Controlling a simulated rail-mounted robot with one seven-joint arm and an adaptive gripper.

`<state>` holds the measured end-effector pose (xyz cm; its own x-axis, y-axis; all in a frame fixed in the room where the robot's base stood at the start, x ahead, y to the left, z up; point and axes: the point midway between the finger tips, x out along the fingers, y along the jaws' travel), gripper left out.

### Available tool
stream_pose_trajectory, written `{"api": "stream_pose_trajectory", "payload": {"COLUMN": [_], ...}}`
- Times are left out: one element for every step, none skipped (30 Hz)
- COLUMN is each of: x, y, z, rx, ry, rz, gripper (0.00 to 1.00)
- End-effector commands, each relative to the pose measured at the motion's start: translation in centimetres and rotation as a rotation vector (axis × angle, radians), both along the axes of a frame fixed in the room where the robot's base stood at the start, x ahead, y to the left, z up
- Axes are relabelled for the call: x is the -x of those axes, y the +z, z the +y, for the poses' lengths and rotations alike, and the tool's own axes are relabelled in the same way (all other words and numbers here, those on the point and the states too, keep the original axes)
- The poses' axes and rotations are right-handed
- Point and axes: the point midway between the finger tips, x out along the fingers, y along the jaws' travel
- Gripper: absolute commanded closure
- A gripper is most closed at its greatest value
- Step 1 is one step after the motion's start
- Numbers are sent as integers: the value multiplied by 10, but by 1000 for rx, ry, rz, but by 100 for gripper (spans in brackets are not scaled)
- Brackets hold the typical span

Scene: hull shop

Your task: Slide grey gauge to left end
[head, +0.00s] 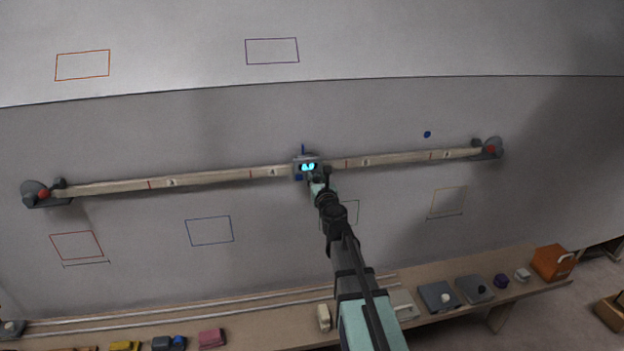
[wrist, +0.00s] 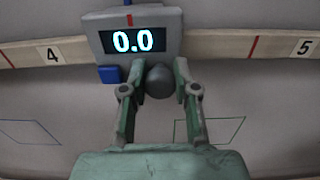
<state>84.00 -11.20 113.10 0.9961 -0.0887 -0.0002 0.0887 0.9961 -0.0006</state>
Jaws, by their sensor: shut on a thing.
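The grey gauge (head: 299,164) sits on a long pale rail (head: 210,178) near its middle, between the marks 4 and 5. In the wrist view the gauge (wrist: 172,22) has a lit display reading 0.0, a red line on top and a blue button (wrist: 111,74) at its lower left. A round dark grey knob (wrist: 160,82) sticks out below the display. My gripper (wrist: 160,75) has one finger on each side of this knob and is shut on it. In the head view my gripper (head: 318,172) is partly hidden by my arm.
The rail's left end has a grey bracket with a red part (head: 43,194); the right end has a similar one (head: 491,149). Coloured outlines mark the wall. A bench (head: 270,335) below holds several small items and an orange box (head: 553,263). The rail left of the gauge looks clear.

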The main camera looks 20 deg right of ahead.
Motion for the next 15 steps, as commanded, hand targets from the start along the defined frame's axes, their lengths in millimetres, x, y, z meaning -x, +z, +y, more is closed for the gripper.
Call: {"api": "stream_pose_trajectory", "payload": {"x": [-1, -1, -1, -1, -1, -1, -1, -1, -1, -1, -1, -1, -1, -1, 0], "y": [1, 1, 1, 1, 1, 1, 1, 1, 1, 1, 1, 1, 1, 1, 0], "z": [0, 0, 0, 0, 0, 0, 0, 0, 0, 0, 0, 0, 0, 0, 0], "rx": [-1, -1, -1, -1, -1, -1, -1, -1, -1, -1, -1, -1, -1, -1, -1], "ry": [-1, -1, -1, -1, -1, -1, -1, -1, -1, -1, -1, -1, -1, -1, -1], "rz": [-1, -1, -1, -1, -1, -1, -1, -1, -1, -1, -1, -1, -1, -1, -1], "gripper": [100, 100, 100, 100, 100, 100, 100, 67, 53, 45, 45, 45, 45, 45, 45]}}
